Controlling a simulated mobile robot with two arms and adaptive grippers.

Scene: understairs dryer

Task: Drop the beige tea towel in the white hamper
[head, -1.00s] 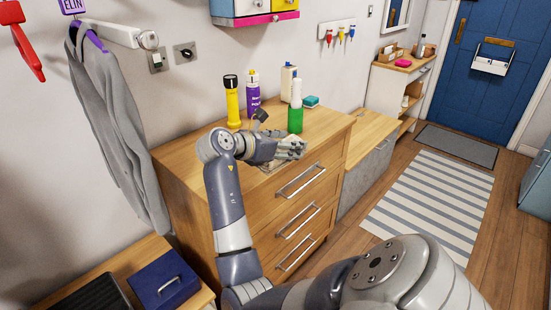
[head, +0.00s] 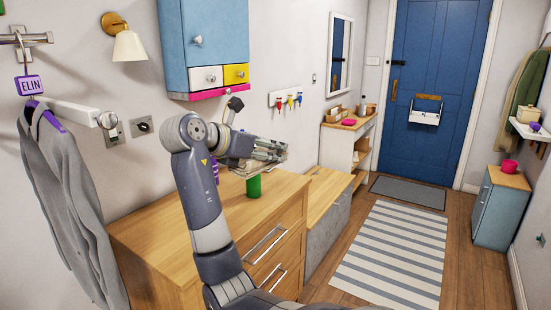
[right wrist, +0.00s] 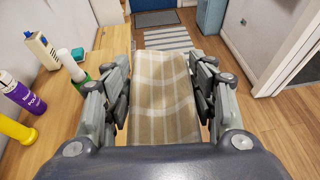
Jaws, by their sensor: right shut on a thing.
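The beige tea towel (right wrist: 165,95), with pale stripes, is between the fingers of my right gripper (right wrist: 160,88) in the right wrist view. In the head view my right gripper (head: 282,150) is above the wooden dresser, and only a sliver of the towel (head: 244,172) shows under the fingers. The gripper is shut on the towel. I see no white hamper in either view. My left gripper is in neither view.
On the dresser top (head: 150,228) stand a green-and-white bottle (right wrist: 72,65), a cream bottle (right wrist: 42,50), a purple bottle (right wrist: 20,95) and a yellow torch-like item (right wrist: 15,130). A wall cabinet (head: 205,45) hangs above. The striped rug (head: 390,255) lies clear.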

